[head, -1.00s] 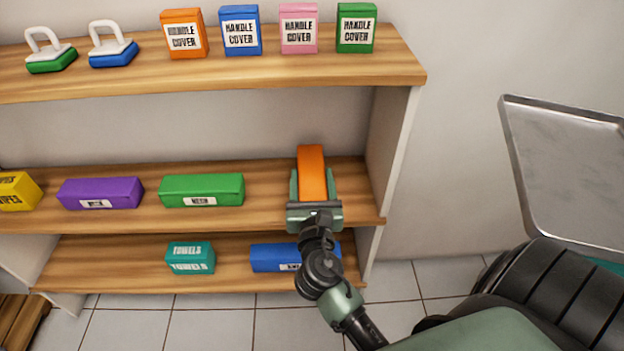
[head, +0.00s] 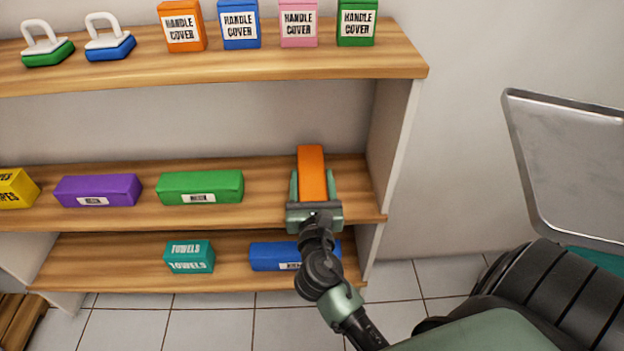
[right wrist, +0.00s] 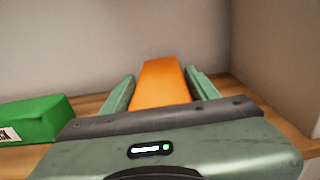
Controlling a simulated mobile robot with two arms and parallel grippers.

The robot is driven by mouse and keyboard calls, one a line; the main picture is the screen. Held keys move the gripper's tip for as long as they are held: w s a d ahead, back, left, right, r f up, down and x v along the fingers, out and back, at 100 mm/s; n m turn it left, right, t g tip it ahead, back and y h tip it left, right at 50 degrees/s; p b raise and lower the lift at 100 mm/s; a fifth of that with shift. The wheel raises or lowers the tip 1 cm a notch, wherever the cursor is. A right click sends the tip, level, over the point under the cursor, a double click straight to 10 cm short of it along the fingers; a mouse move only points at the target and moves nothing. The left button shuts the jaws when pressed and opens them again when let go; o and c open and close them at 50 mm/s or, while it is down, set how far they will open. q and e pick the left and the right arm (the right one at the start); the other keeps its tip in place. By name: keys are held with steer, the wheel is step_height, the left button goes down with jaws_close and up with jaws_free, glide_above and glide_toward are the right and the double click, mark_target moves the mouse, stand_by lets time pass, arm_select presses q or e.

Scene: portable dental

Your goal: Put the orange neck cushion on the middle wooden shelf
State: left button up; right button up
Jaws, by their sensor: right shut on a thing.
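The orange neck cushion (head: 312,170) is a long block between the fingers of my right gripper (head: 313,188), which is shut on it. The cushion is over the right end of the middle wooden shelf (head: 265,211), pointing toward the back wall. In the right wrist view the cushion (right wrist: 162,84) lies between the two green fingers (right wrist: 160,92). Its underside is hidden, so I cannot tell whether it touches the shelf. My left gripper is not in view.
A green block (head: 200,187) and a purple block (head: 97,190) lie left of the cushion on the middle shelf. The shelf's right side panel (head: 392,150) is close on the right. The top shelf (head: 300,67) is above. A blue block (head: 272,257) is on the shelf below.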

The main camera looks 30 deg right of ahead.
steer(key=shift+f+b, duration=0.35)
steer(key=shift+f, duration=0.2)
steer(key=o, duration=1.7)
steer(key=v, duration=0.8)
steer(key=shift+w, duration=0.1)
